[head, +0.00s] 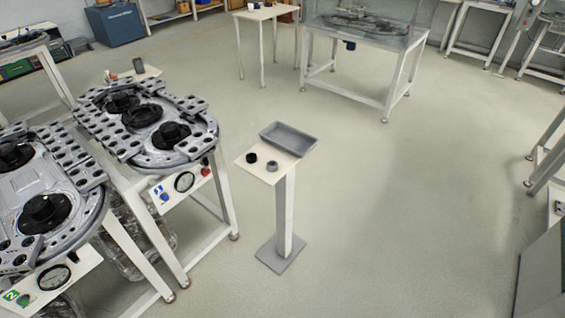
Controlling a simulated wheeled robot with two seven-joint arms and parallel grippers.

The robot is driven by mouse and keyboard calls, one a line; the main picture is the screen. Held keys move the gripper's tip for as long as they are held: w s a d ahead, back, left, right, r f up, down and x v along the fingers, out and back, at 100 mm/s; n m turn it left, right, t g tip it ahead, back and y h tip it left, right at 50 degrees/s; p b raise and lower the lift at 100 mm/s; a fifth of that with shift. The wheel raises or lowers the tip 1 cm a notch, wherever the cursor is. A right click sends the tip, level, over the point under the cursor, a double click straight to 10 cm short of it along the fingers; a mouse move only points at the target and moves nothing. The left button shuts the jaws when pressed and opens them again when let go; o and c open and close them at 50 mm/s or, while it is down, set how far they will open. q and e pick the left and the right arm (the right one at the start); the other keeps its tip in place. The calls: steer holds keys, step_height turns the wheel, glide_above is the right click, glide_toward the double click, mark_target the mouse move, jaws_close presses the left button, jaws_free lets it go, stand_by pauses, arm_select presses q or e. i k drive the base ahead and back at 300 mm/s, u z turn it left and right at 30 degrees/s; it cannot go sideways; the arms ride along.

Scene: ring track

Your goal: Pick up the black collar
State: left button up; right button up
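A small black collar (251,158) sits on the cream top of a pedestal stand (262,173) near the middle of the head view. A grey collar (272,165) sits just to its right on the same top, apart from it. A grey open tray (288,139) lies at the back of the stand top, and looks empty. Neither of my grippers shows in the view.
Ring-track tables (165,140) with grey plates and black hubs stand at the left. A glass-cased table (365,45) stands at the back. A grey cabinet edge (540,270) is at the lower right. The floor (400,200) right of the stand is clear.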

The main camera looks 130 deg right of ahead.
mark_target(252, 158)
steer(key=z, duration=4.1)
